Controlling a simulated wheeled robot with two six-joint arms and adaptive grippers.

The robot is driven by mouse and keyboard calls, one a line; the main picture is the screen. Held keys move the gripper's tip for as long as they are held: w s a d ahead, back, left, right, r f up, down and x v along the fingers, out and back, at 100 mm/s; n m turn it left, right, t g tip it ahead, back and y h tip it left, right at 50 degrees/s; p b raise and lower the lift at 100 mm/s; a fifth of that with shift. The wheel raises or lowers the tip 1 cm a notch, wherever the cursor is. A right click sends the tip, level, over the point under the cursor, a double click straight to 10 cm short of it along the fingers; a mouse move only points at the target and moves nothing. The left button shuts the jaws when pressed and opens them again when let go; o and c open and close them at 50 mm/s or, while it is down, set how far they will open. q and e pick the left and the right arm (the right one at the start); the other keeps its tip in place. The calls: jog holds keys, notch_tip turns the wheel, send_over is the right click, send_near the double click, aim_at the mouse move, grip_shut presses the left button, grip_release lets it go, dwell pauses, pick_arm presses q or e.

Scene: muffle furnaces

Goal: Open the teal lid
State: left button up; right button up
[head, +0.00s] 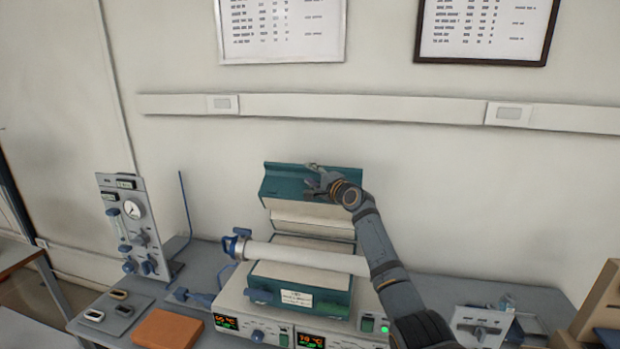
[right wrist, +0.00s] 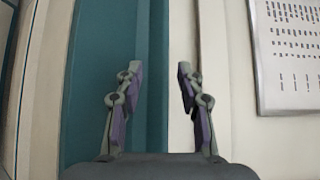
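The teal lid (head: 285,184) of the tube furnace stands raised at the back in the head view, its pale lining facing forward. The teal furnace base (head: 330,299) sits below it, with a white tube (head: 310,258) lying across. My right gripper (head: 314,180) is at the upper part of the raised lid. In the right wrist view its two fingers (right wrist: 159,72) are spread apart with nothing clamped between them. The lid (right wrist: 88,60) fills the left of that view, and its edge runs behind the fingers. I cannot tell whether they touch it. My left gripper is not in view.
A control unit (head: 232,302) with lit displays is under the furnace. A gauge panel (head: 130,225) stands at the left, with a brown block (head: 168,329) in front. A grey device (head: 482,325) is on the right. The wall is close behind the lid.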

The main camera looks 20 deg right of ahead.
jog(key=shift+f, duration=0.1)
jog(key=shift+w, duration=0.1)
jog(key=shift+f, duration=0.1)
jog(key=s+d, duration=0.2)
jog(key=s, duration=1)
jog(key=shift+d, duration=0.2)
jog(key=shift+w, duration=0.1)
